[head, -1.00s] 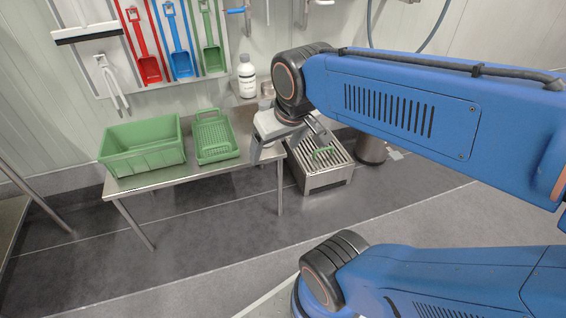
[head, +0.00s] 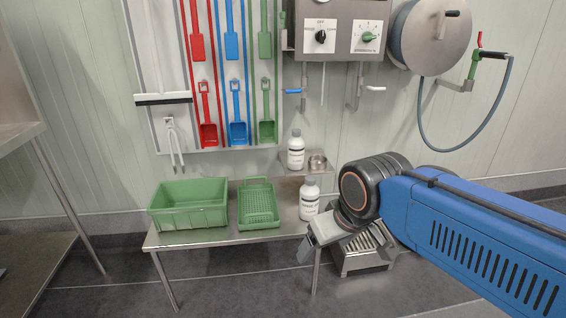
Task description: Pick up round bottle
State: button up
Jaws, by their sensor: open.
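Two round white bottles with labels and pale caps show in the head view. One bottle (head: 296,152) stands upright on a small raised shelf at the wall. The other bottle (head: 309,200) stands upright on the right end of the steel table, its lower right side close behind my gripper. My gripper (head: 306,254) is open and empty, at the table's front right corner, in front of and below the nearer bottle. One finger shows clearly at its left; the rest of the jaws is partly hidden by the gripper body.
A green bin (head: 188,222) and a green perforated basket (head: 258,222) stand on the steel table (head: 225,237) to the left. A small metal cup (head: 317,162) is beside the shelf bottle. A slatted steel step (head: 362,262) stands on the floor to the right.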

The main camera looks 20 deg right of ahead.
aim_at(295, 145)
jog(key=i+l, duration=0.2)
jog(key=i, duration=0.2)
jog(key=i+l, duration=0.2)
jog(key=i, duration=0.25)
